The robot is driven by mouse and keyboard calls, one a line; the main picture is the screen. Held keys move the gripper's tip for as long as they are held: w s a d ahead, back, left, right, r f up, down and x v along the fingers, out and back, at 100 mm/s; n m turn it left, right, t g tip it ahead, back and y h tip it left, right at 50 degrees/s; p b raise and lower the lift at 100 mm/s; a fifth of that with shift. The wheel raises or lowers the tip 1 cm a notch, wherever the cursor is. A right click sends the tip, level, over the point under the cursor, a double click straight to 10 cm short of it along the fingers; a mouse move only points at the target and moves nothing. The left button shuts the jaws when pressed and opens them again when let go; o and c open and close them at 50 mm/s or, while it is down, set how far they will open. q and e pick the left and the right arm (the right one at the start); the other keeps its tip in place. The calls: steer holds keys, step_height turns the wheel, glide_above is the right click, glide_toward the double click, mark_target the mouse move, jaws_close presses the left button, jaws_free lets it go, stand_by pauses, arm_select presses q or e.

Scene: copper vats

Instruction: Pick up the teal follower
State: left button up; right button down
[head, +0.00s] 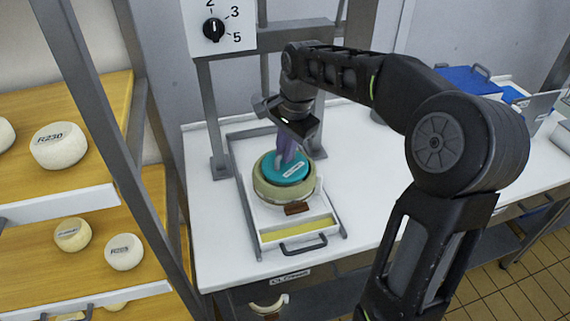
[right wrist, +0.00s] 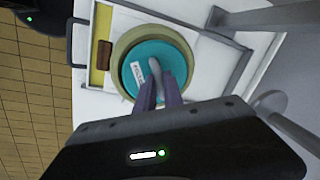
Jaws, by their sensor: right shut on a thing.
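The teal follower (head: 284,171) is a round teal disc with a white label. It sits inside the rim of a round pale mould (head: 267,190) on a white tray under the press. My right gripper (head: 288,152) reaches down from above and is shut on the follower's middle, where a grey knob shows in the right wrist view. The follower also shows in the right wrist view (right wrist: 130,72), with the purplish fingers (right wrist: 160,92) on its knob. The follower still appears level within the mould. My left gripper is not in view.
The tray (head: 272,226) has a yellow strip and a front handle. Press posts (head: 213,125) stand close on both sides, with a dial box (head: 219,24) above. Shelves with several cheeses (head: 60,145) stand left. White bench (head: 350,190) is clear to the right; a blue box (head: 468,79) lies farther back.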

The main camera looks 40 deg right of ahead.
stand_by(0.6)
step_height(320, 180, up, 10)
stand_by(0.4)
stand_by(0.5)
